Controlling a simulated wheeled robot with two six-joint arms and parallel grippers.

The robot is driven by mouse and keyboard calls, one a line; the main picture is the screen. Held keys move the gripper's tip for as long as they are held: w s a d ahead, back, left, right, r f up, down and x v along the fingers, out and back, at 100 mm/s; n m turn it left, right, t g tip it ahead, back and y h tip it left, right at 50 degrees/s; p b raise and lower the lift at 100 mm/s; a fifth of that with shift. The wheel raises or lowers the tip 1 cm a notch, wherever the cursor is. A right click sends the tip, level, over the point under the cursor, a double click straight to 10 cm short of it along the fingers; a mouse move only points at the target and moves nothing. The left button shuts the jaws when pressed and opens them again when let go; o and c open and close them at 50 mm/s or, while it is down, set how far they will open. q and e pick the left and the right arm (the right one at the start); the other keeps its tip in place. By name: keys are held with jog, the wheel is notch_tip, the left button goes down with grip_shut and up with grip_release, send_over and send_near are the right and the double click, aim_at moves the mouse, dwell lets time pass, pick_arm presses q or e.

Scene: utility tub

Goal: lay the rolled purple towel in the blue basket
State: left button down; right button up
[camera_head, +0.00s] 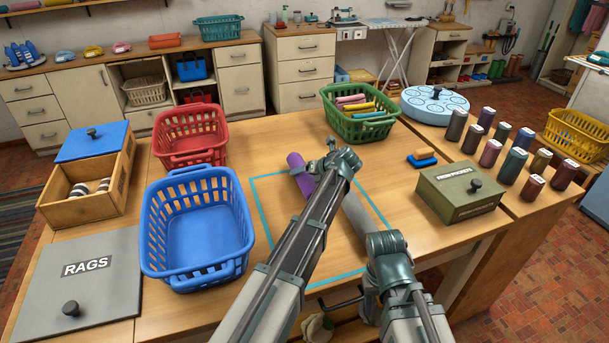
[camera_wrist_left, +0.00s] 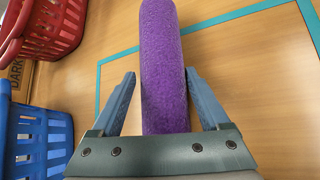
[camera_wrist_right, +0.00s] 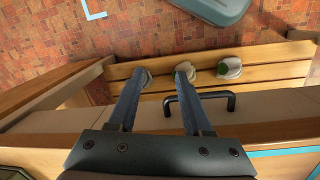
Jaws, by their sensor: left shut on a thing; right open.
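The rolled purple towel (camera_head: 297,172) is partly hidden by my left arm in the head view. In the left wrist view the purple towel (camera_wrist_left: 163,65) runs lengthwise between the fingers of my left gripper (camera_wrist_left: 160,95), which is shut on it. I cannot tell whether the towel touches the table. The blue basket (camera_head: 165,262) stands empty to the left of my left gripper (camera_head: 325,168). Its edge shows in the left wrist view (camera_wrist_left: 28,142). My right gripper (camera_wrist_right: 160,105) is open and empty, by the table's front edge above a drawer handle.
A red basket (camera_head: 162,151) stands behind the blue one. A wooden box (camera_head: 66,211) and a grey RAGS lid (camera_head: 80,295) are at left. A green basket (camera_head: 340,124) of rolls is at back. Blue tape (camera_head: 260,213) outlines a table area. A metal box (camera_head: 440,199) is at right.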

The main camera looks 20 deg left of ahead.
pick_arm(q)
jog(key=shift+r+p, duration=0.65)
jog(key=shift+r, duration=0.15)
jog(key=shift+s+d+r+p, duration=0.1)
jog(key=shift+s+r+p, duration=0.15)
jog(key=shift+r+p, duration=0.3)
jog(key=shift+s+r+p, duration=0.25)
jog(key=shift+r+p, duration=0.3)
jog(key=p, duration=0.1)
send_near(308, 196)
jog(key=a, duration=0.3)
jog(key=s+a+f, duration=0.1)
jog(key=a, duration=0.1)
jog(key=shift+s+f, duration=0.1)
